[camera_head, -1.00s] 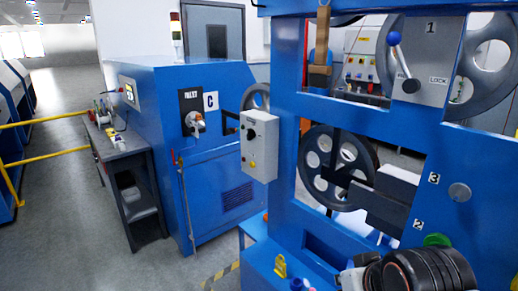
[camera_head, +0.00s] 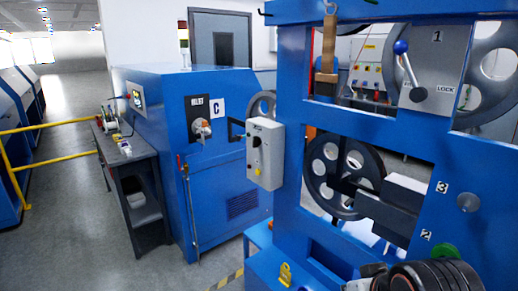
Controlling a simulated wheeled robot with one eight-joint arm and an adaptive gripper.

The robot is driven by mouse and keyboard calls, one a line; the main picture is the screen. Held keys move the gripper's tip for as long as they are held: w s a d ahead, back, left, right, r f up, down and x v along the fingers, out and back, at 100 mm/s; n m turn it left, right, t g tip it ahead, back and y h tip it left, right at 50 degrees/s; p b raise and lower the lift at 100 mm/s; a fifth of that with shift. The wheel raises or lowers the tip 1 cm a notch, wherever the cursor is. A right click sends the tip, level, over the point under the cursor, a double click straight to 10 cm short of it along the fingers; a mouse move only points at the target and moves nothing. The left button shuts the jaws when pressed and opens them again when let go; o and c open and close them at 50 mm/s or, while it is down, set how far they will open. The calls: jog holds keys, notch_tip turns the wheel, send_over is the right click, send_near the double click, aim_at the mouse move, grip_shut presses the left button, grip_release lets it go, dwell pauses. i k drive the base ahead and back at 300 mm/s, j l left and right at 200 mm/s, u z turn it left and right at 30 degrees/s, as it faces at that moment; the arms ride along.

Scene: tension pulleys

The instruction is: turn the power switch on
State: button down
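A blue cabinet (camera_head: 215,165) stands left of centre. On its front is a dark plate with a light rotary handle (camera_head: 201,128), beside a "C" label. A grey control box (camera_head: 265,153) with small controls on its face is fixed to the left side of the large blue frame (camera_head: 455,165). I cannot tell which of these is the power switch, or how it is set. A black ribbed part at the bottom right (camera_head: 435,276) looks like my arm. My gripper's fingers do not show, and nothing of mine touches the cabinet or the box.
A grey bench (camera_head: 128,154) with small items stands left of the cabinet. A yellow rail (camera_head: 50,127) is at the far left. The frame holds grey pulley wheels (camera_head: 340,170) and a blue-knobbed lever (camera_head: 404,62). Open floor (camera_head: 80,220) lies at the left front.

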aim_at(257, 141)
jog(key=i+j, duration=0.35)
jog(key=i, duration=0.15)
jog(key=i+j, duration=0.4)
jog(key=z, duration=0.15)
jog(key=i+u, duration=0.2)
jog(key=k+j, duration=0.05)
jog(key=k, duration=0.05)
